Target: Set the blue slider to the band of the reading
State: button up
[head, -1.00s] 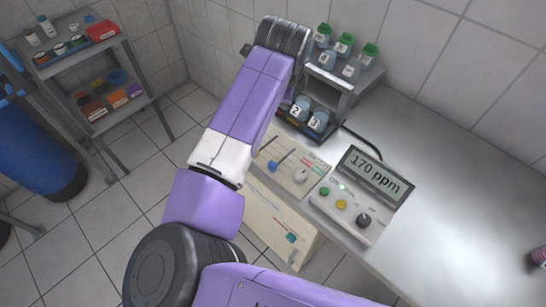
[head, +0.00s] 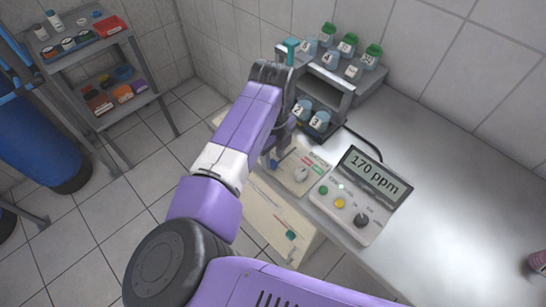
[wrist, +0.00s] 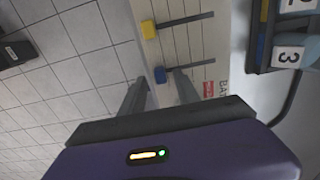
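The blue slider (wrist: 160,75) is a small blue knob on a dark slot in the cream panel (wrist: 190,45); it also shows in the head view (head: 273,163), close beside my arm. My gripper (wrist: 159,77) is open, with one fingertip on each side of the blue slider in the wrist view; I cannot tell whether they touch it. A yellow slider (wrist: 148,31) sits on a parallel slot. The meter display (head: 375,176) reads 170 ppm. Coloured band labels (head: 318,158) are on the panel, too small to read. My arm hides part of the panel.
The meter box (head: 340,205) with several knobs stands right of the panel. A grey rack (head: 335,85) with bottles and blue cartridges stands behind. A lower panel front carries a teal knob (head: 291,235).

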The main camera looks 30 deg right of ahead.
jog(key=shift+f, duration=0.95)
jog(key=shift+c, duration=0.5)
grip_shut()
jog(key=shift+d, duration=0.1)
